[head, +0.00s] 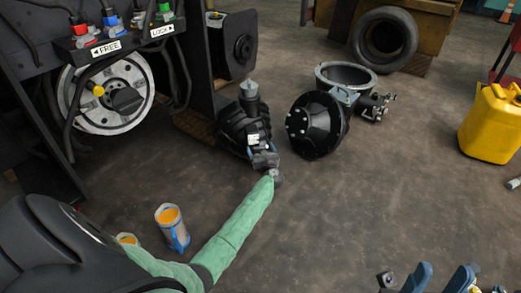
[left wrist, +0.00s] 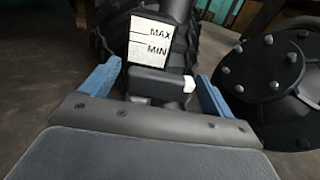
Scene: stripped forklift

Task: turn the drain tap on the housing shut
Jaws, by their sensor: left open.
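The housing (head: 236,122) is a dark, ribbed body standing on the floor, with a white label. In the left wrist view the label (left wrist: 150,42) reads MAX and MIN. Below it is a dark block with a white end, which looks like the drain tap (left wrist: 158,84). My left gripper (head: 264,159) is at the foot of the housing. In the left wrist view its blue fingers (left wrist: 157,90) are open, one on each side of the block, with small gaps; contact cannot be told. In the head view the gripper hides the tap. My right gripper (head: 446,276) is at the bottom edge, fingers apart, partly cut off.
A black bolted dome (head: 315,125) stands close right of the housing, with a grey ring part (head: 345,76) behind. A valve panel (head: 120,42) and wheel (head: 105,95) are at left. An orange-topped cup (head: 172,228) is beside my left arm. A yellow can (head: 492,125) stands right.

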